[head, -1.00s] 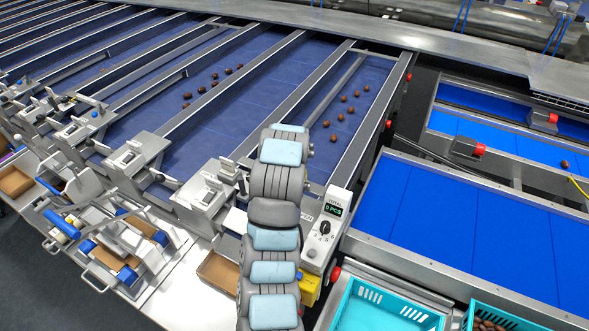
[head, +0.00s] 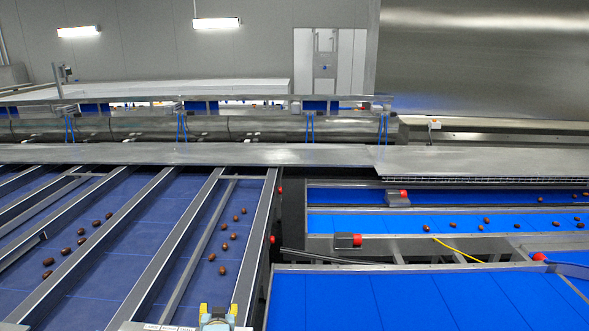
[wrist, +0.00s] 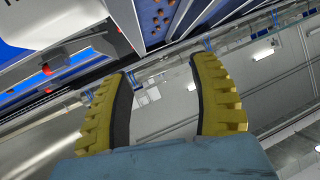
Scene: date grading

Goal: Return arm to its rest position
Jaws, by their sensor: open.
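My gripper (wrist: 165,105) shows in the wrist view as two yellow ribbed fingers with dark inner pads. They stand well apart with nothing between them. The wrist view is tilted and looks past the fingers to the hall's wall and lights, with a lane of dates at the top. In the head view only a small pale-blue and yellow part of my arm shows at the bottom edge, so most of the arm is out of that picture.
Brown dates (head: 80,241) lie in a line on a dark blue belt (head: 115,262) at left, with more dates (head: 224,247) in a narrower lane. A bright blue belt (head: 400,300) at right is bare. Metal rails (head: 184,235) divide the lanes.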

